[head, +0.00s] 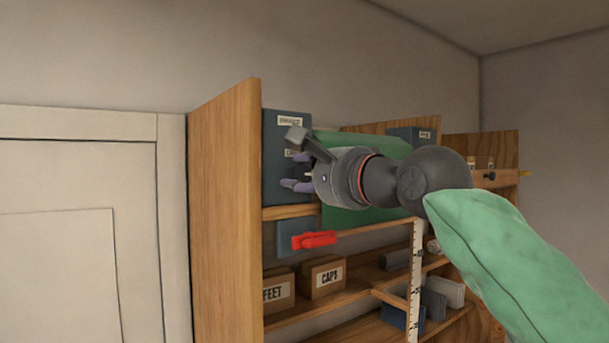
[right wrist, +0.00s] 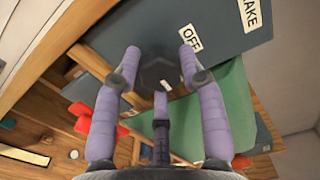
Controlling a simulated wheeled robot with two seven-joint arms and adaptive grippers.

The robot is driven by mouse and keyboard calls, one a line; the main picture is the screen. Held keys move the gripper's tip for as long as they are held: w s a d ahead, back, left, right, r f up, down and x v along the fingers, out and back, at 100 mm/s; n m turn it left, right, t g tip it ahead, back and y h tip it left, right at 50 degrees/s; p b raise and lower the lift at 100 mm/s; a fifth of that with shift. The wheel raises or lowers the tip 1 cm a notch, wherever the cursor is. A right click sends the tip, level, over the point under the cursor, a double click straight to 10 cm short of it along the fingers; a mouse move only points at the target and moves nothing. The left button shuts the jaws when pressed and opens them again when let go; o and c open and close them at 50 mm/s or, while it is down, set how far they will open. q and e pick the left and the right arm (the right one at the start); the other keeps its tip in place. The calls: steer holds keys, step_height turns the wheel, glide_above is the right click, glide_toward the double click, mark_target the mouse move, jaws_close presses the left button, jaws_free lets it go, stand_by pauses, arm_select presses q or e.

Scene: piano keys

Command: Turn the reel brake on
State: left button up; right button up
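The reel brake panel is a blue-grey board (head: 285,188) at the left of the shelf unit; in the right wrist view it fills the top (right wrist: 150,25). It bears a white label ending in "AKE" (right wrist: 251,14) and an "OFF" label (right wrist: 190,38). A dark, roughly hexagonal knob (right wrist: 158,72) with a small pale mark shows on it. My right gripper (head: 298,170) is in front of the panel, its purple fingers (right wrist: 158,58) spread on either side of the knob. Contact cannot be told. My left gripper is out of view.
A red clamp-like object (head: 313,240) is below the panel. A wooden side board (head: 222,205) stands left of the panel. A green sheet (head: 350,220) lies behind my right gripper.

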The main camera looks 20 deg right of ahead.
steer(key=o, duration=0.3)
steer(key=shift+f, duration=0.1)
steer(key=v, duration=1.2)
steer(key=shift+w, duration=0.1)
